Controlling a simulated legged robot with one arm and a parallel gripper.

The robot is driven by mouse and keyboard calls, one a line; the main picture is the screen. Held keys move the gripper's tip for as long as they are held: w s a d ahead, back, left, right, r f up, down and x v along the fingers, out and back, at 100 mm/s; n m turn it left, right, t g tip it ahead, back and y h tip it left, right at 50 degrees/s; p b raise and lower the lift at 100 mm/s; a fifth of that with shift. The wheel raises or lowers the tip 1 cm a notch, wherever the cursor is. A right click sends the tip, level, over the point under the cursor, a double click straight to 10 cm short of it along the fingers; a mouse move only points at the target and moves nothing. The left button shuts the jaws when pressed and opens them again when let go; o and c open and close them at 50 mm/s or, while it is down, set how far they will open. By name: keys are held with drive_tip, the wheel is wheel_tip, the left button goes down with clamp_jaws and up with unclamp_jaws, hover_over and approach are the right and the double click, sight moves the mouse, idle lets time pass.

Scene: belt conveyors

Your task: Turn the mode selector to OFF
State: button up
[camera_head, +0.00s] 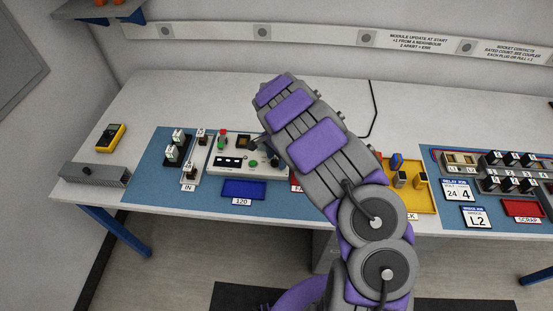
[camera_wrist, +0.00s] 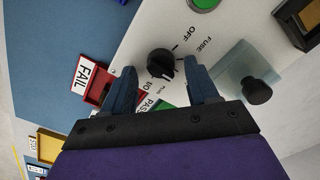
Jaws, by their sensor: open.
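The mode selector is a black round knob (camera_wrist: 160,63) on a white panel in the wrist view. The word OFF (camera_wrist: 190,32) is printed to its upper right, and small letters by its lower edge are hard to read. A pale mark shows on the knob's lower right side. My gripper (camera_wrist: 163,84) is open, with one dark finger on each side just below the knob. I cannot tell whether either finger touches it. In the head view the white panel (camera_head: 226,170) stands on the blue mat, and my arm hides its right part and the gripper tips.
A clear block with a black knob (camera_wrist: 258,90) stands just right of my right finger. A green button (camera_wrist: 205,3) is above. A red FAIL tray (camera_wrist: 92,82) lies to the left. A blue tray (camera_head: 244,188) lies before the panel.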

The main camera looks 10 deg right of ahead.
drive_tip(key=shift+a, duration=0.6)
drive_tip(key=shift+c, duration=1)
drive_tip(key=shift+d, duration=0.35)
drive_tip(key=c, duration=0.4)
drive_tip(key=shift+a, duration=0.1)
drive_tip(key=c, duration=0.4)
drive_tip(key=shift+c, duration=0.2)
